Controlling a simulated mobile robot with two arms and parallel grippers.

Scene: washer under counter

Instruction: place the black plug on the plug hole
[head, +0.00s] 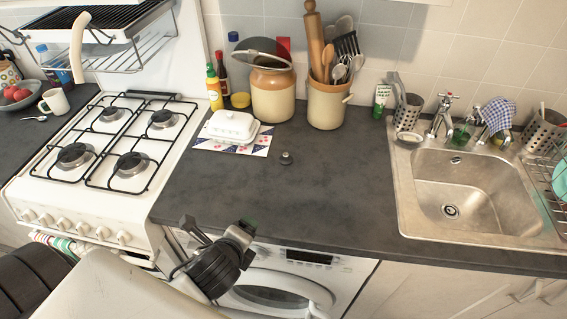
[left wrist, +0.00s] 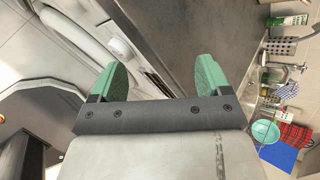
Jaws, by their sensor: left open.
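The small black plug (head: 286,158) sits on the dark worktop, in front of the crocks and left of the sink. The plug hole (head: 451,211) is a round metal drain in the bottom of the sink basin, and it is uncovered. My left gripper (head: 217,226) is at the worktop's front edge, in front of the washer and short of the plug. Its green-padded fingers (left wrist: 160,76) are apart with nothing between them in the left wrist view. I cannot make out the plug in that view. My right gripper is not in view.
The gas hob (head: 110,140) is on the left. A butter dish (head: 231,127) on a patterned mat, a lidded crock (head: 273,93) and a utensil crock (head: 327,103) stand behind the plug. The worktop between plug and sink (head: 350,185) is clear. The tap (head: 440,115) rises behind the basin.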

